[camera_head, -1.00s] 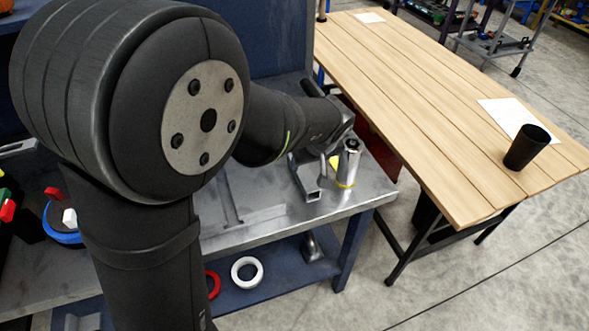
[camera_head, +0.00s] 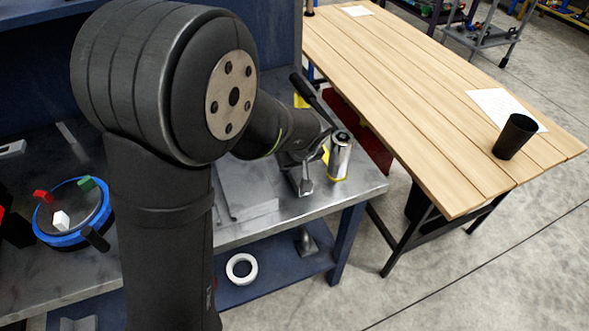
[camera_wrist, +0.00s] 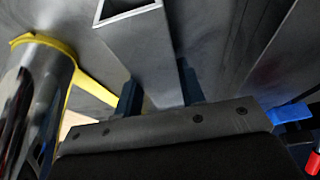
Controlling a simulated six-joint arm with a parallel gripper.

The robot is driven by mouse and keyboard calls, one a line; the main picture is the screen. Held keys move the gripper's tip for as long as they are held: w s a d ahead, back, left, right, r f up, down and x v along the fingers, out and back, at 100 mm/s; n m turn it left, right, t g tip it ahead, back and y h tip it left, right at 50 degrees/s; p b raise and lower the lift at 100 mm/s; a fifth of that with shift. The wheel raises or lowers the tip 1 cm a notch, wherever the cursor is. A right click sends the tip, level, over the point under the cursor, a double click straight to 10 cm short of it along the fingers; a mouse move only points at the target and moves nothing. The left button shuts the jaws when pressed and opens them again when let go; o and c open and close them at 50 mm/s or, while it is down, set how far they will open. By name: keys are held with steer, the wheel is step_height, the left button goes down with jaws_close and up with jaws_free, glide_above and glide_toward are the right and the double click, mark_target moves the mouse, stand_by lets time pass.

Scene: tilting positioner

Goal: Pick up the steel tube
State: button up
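The steel tube is a grey square hollow section. In the wrist view the steel tube (camera_wrist: 143,50) runs from its open end at the top down between the two fingers of my gripper (camera_wrist: 160,92). The fingers lie on either side of it, close to its walls; whether they press on it does not show. In the head view the tube (camera_head: 302,182) is at the right part of the steel bench, with my gripper (camera_head: 298,158) at its far end, partly hidden by my own wrist.
A shiny metal cylinder (camera_head: 340,158) with a yellow ring at its base stands close right of the tube; it also shows in the wrist view (camera_wrist: 35,90). A blue-rimmed round turntable (camera_head: 60,238) is at left. A wooden table (camera_head: 430,110) with a black cup (camera_head: 514,137) is right.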

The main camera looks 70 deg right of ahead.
jaws_close()
steer(key=shift+r, duration=0.15)
